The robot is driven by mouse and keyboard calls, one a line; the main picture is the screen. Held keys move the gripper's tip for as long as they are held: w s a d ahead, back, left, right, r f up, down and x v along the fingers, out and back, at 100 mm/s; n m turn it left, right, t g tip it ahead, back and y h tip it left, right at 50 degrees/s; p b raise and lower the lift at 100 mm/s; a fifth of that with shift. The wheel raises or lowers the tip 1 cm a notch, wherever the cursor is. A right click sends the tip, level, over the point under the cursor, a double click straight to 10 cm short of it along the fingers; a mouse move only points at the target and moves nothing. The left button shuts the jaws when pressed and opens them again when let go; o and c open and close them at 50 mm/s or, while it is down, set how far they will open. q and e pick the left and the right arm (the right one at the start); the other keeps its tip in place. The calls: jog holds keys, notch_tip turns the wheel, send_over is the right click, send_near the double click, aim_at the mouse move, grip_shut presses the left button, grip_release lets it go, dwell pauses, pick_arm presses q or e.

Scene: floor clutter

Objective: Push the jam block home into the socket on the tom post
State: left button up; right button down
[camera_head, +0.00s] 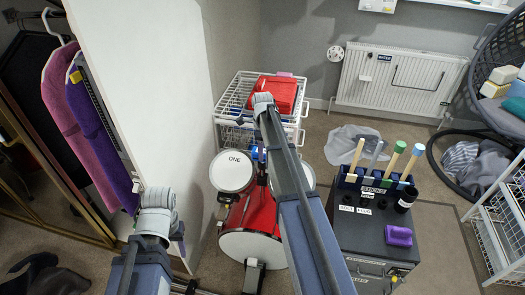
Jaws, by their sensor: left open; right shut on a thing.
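A small drum kit stands on the carpet, with a red bass drum (252,218), a white-headed tom marked ONE (233,170) and a second tom (308,176) partly behind my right arm. The tom post (262,172) shows only in part between the toms; I cannot make out its socket. My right gripper (262,101) is beyond the toms, seen from behind over the white basket. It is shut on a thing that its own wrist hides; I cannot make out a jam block. My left gripper (157,194) is open and empty, left of the kit beside the white panel.
A white wire basket unit (228,104) holding a red case (278,92) stands behind the kit. A dark tool cabinet (375,235) with upright handles and a purple block (398,236) stands right. A tall white panel (150,80) closes off the left.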

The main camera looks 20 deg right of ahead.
jog(key=shift+f+b, duration=0.6)
jog(key=shift+f, duration=0.05)
jog(key=shift+c, duration=0.9)
grip_release()
jog(key=shift+r, duration=0.1)
notch_tip(320, 180, up, 8)
jog(key=p, duration=0.8)
